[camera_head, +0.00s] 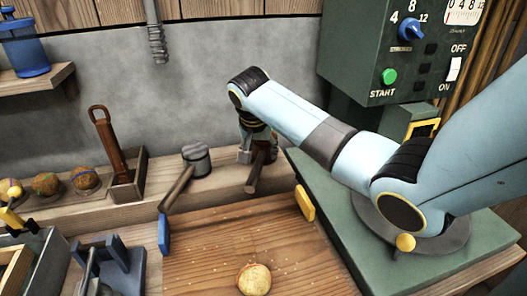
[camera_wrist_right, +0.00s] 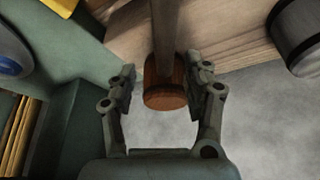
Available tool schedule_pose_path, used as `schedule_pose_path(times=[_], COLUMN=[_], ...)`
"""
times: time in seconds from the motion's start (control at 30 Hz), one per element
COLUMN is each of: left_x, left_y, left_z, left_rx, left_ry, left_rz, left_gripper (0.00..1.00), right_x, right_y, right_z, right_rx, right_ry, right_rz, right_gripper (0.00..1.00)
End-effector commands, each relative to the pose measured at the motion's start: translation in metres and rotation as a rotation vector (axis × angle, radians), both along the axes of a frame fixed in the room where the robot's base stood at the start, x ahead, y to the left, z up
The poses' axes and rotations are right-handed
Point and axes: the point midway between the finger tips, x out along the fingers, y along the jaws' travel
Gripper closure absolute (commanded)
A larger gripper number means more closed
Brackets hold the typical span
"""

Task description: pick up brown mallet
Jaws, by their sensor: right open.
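The brown mallet (camera_wrist_right: 165,92) has a reddish-brown wooden head and a greyish handle. In the right wrist view its head lies between the two fingers of my right gripper (camera_wrist_right: 165,72), with gaps on both sides. The gripper is open. In the head view my right gripper (camera_head: 257,152) is over the mallet at the back ledge and hides part of it; the mallet's handle (camera_head: 255,176) points toward the board. My left gripper is not in view.
A grey-headed mallet (camera_head: 196,160) lies just left; it also shows in the right wrist view (camera_wrist_right: 298,35). The wooden board (camera_head: 215,240) bears a round dough-like ball (camera_head: 254,279). A green machine (camera_head: 385,50) stands at the right. A wooden holder (camera_head: 127,186) is further left.

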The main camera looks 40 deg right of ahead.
Motion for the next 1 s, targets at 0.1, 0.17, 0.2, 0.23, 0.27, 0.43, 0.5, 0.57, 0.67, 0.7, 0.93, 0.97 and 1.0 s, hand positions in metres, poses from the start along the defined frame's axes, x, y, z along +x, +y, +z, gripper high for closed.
schedule_pose_path(times=[0.1,0.17,0.2,0.23,0.27,0.43,0.5,0.57,0.67,0.7,0.93,0.97,1.0], left_x=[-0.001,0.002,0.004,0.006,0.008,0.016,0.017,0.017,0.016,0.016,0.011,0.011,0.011], left_y=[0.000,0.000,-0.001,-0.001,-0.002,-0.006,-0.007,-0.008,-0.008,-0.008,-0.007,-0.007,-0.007], left_z=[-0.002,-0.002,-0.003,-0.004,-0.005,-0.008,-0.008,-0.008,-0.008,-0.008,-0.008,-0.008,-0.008], left_rx=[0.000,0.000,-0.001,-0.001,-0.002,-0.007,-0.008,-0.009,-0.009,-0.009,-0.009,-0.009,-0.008], left_ry=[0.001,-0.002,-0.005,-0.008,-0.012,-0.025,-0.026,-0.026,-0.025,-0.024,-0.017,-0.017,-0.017], left_rz=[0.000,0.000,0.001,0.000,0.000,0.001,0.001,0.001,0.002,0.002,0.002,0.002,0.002], left_gripper=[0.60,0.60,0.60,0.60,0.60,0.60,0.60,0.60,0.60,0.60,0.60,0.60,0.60], right_x=[0.003,0.006,0.008,0.010,0.011,0.016,0.016,0.016,0.016,0.016,0.016,0.016,0.016], right_y=[-0.002,-0.004,-0.005,-0.006,-0.007,-0.013,-0.014,-0.014,-0.014,-0.014,-0.014,-0.014,-0.014], right_z=[-0.008,-0.016,-0.022,-0.027,-0.032,-0.050,-0.052,-0.052,-0.052,-0.052,-0.052,-0.052,-0.052], right_rx=[0.000,0.001,0.000,0.000,0.001,0.000,-0.001,-0.001,-0.001,-0.001,-0.001,-0.001,-0.001], right_ry=[0.000,0.001,0.001,0.001,0.002,0.000,-0.001,-0.001,-0.001,-0.001,-0.001,-0.001,-0.001], right_rz=[0.000,0.000,0.000,0.000,0.000,0.001,0.001,0.001,0.001,0.001,0.001,0.001,0.001], right_gripper=[0.50,0.50,0.50,0.50,0.50,0.50,0.50,0.50,0.50,0.51,0.81,0.85,0.91])
